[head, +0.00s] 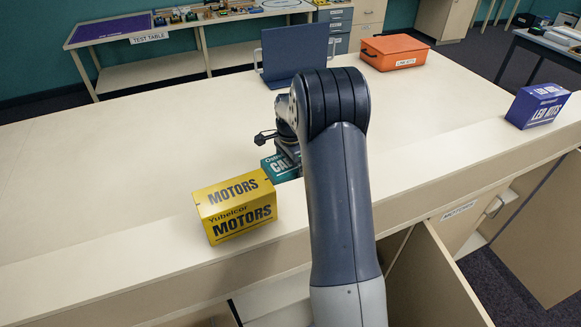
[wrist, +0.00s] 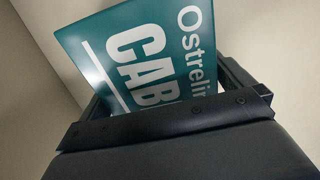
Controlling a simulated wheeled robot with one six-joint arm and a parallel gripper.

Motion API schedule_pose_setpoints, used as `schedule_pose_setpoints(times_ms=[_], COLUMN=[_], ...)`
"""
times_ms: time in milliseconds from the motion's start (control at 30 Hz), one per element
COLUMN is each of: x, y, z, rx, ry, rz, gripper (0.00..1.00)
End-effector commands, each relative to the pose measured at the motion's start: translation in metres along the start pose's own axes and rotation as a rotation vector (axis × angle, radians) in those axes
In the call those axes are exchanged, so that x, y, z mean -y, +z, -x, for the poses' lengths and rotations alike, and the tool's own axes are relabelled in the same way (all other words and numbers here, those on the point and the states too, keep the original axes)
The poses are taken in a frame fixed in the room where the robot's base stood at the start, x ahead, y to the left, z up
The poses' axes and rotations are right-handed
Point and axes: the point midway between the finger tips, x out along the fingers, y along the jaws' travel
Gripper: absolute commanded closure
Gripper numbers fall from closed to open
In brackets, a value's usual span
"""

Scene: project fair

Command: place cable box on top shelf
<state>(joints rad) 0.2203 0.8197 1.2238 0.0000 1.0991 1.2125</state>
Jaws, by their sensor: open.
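The teal cable box (head: 279,166) stands on the counter, right of the yellow motors box and partly hidden by my arm. In the wrist view the cable box (wrist: 135,55) fills the upper middle, its white lettering turned sideways. My gripper (wrist: 165,88) is open, with one finger on each side of the box; I cannot tell whether they touch it. In the head view my gripper (head: 283,146) is at the box, mostly hidden behind my arm. Below the counter, a cabinet with an open door (head: 432,285) shows pale inner surfaces; I cannot tell which is the top shelf.
The yellow motors box (head: 236,208) stands near the counter's front edge. A blue LED kits box (head: 537,105) is at the right. A dark blue panel (head: 294,53) and an orange case (head: 393,52) are at the back. The counter's left side is clear.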

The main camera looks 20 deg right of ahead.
Motion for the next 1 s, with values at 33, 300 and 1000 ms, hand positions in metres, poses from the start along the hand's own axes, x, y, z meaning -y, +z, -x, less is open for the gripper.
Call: schedule_pose_setpoints(times_ms=[33,300,1000], x=[-0.0002,0.0001,0.0005], y=[-0.0001,-0.0003,-0.0004], z=[-0.0048,-0.0121,-0.0107], rx=[0.000,-0.001,-0.001], ry=[0.001,-0.001,-0.003], rz=[0.000,0.000,0.000], gripper=[0.00,0.00,0.48])
